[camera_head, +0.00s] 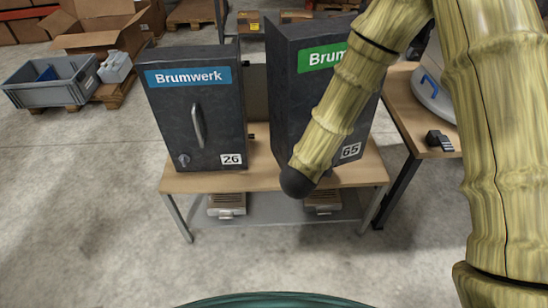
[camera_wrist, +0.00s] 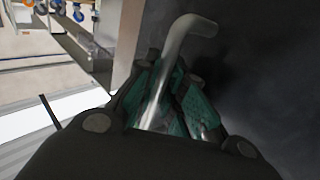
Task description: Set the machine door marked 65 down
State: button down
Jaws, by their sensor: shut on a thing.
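The dark grey door marked 65 (camera_head: 285,80) has a green Brumwerk label and stands at right on the bench in the head view. It is angled compared with the door beside it, and my arm covers much of its front. Its dark surface fills the right of the wrist view (camera_wrist: 270,70). My gripper (camera_wrist: 172,92) has its green-padded fingers closed around a bent metal handle (camera_wrist: 185,38), whose free end sticks out past the fingers. In the head view my gripper's fingers are hidden behind the dark end of my arm.
A second dark door marked 26 (camera_head: 205,125), with a blue label, stands left on the wooden bench (camera_head: 255,180). A side table (camera_head: 400,95) stands at right. Grey crate (camera_head: 50,85) and cardboard boxes (camera_head: 100,30) lie back left. The floor in front is clear.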

jog(key=s+f+m+g+h+b, duration=0.3)
jog(key=f+b, duration=0.3)
jog(key=b, duration=0.5)
jog(key=shift+s+a+m+g+h, duration=0.2)
jog(key=shift+s+m+g+h, duration=0.3)
jog(key=shift+s, duration=0.4)
jog(key=w+d+f+b, duration=0.2)
jog(key=w, duration=0.5)
jog(key=w+d+f+b, duration=0.1)
jog(key=w+f+b, duration=0.1)
jog(key=w, duration=0.6)
jog(key=shift+w+d+f+b, duration=0.3)
jog(key=shift+d+f+b, duration=0.1)
jog(key=shift+f, duration=0.15)
jog(key=c, duration=1.5)
grip_release()
jog(key=shift+f, duration=0.1)
